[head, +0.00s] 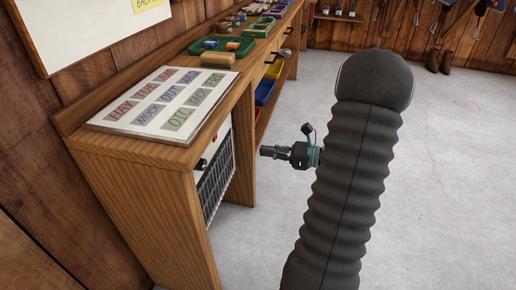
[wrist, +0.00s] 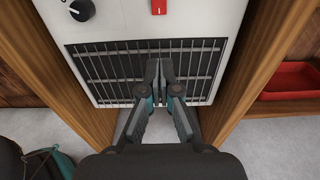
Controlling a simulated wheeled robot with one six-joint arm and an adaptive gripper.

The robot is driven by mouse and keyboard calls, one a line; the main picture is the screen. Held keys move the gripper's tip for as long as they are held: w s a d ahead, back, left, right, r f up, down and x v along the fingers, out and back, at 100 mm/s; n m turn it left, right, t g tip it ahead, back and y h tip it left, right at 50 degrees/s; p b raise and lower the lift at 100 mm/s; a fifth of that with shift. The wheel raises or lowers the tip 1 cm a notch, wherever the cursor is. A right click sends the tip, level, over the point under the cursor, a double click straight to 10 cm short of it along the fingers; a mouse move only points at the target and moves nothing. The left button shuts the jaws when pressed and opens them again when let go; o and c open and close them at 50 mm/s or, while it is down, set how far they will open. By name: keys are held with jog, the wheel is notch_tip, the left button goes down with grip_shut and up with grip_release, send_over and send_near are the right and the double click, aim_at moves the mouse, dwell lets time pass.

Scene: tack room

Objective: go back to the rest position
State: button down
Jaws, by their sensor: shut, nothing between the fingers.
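My gripper (head: 268,151) is beside the wooden bench, below the height of its top, pointing left toward the white heater-like unit under the bench. In the wrist view my gripper (wrist: 159,68) is shut and empty, its fingertips together in front of the unit's dark grille (wrist: 135,72). I cannot tell whether the tips touch the grille. My dark ribbed arm covers the middle right of the head view.
The white unit (wrist: 120,20) has a black knob (wrist: 82,9) and a red switch (wrist: 159,7). The bench (head: 150,150) carries a lettered board (head: 165,105) and a green tray (head: 222,47). A red bin (wrist: 290,82) is at right. Grey floor (head: 455,170) is clear at right.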

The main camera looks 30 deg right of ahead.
jog(key=shift+d, duration=0.1)
dwell(0.6)
jog(key=s+a+f+n+g, duration=0.3)
jog(key=s+f+n+g, duration=0.1)
jog(key=s+f, duration=0.15)
jog(key=s+a+n+g+h, duration=0.4)
jog(key=s+a+n+g, duration=0.2)
jog(key=s+n+g, duration=0.15)
jog(key=s+a+r+n+t+h+p, duration=0.2)
jog(key=s+a+r+n+h, duration=0.15)
jog(key=a+r+n, duration=0.55)
jog(key=s+a+r+n+t+h+p, duration=0.2)
jog(key=a+r+n+t+h, duration=0.15)
jog(key=r+n, duration=0.5)
notch_tip(320, 180, down, 10)
jog(key=m+g+h+b, duration=0.1)
jog(key=m+b, duration=0.1)
jog(key=b, duration=0.9)
jog(key=shift+w+r+b, duration=0.15)
jog(key=shift+w+b, duration=0.25)
